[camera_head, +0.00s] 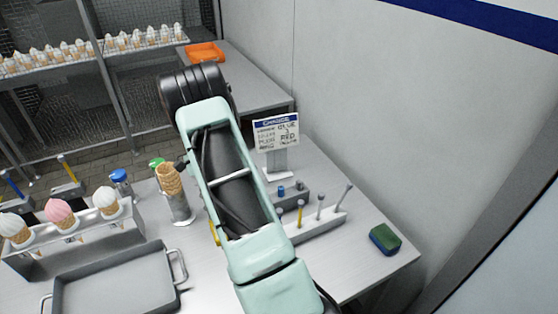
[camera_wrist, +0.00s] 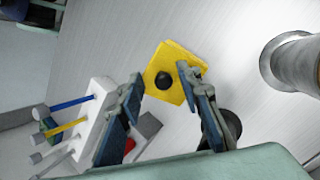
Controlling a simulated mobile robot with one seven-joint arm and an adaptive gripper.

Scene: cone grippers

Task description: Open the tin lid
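A flat yellow piece with a round black knob (camera_wrist: 163,81), which looks like the tin lid, lies below my gripper in the wrist view. In the head view only a thin yellow edge (camera_head: 214,234) shows beside my arm, and the rest is hidden. My gripper (camera_wrist: 160,74) is open, its two fingers apart on either side of the knob in the picture. The right finger overlaps the yellow piece's edge; I cannot tell whether it touches. A second dark round thing (camera_wrist: 229,121) is partly hidden behind that finger. The tin's body cannot be made out.
A metal cylinder (camera_wrist: 293,66) stands close on the right; in the head view it holds a cone (camera_head: 170,180). A rack with coloured-handled tools (camera_wrist: 98,112) is at the left. A sign (camera_head: 276,133), sponge (camera_head: 384,239) and tray (camera_head: 115,283) are on the table.

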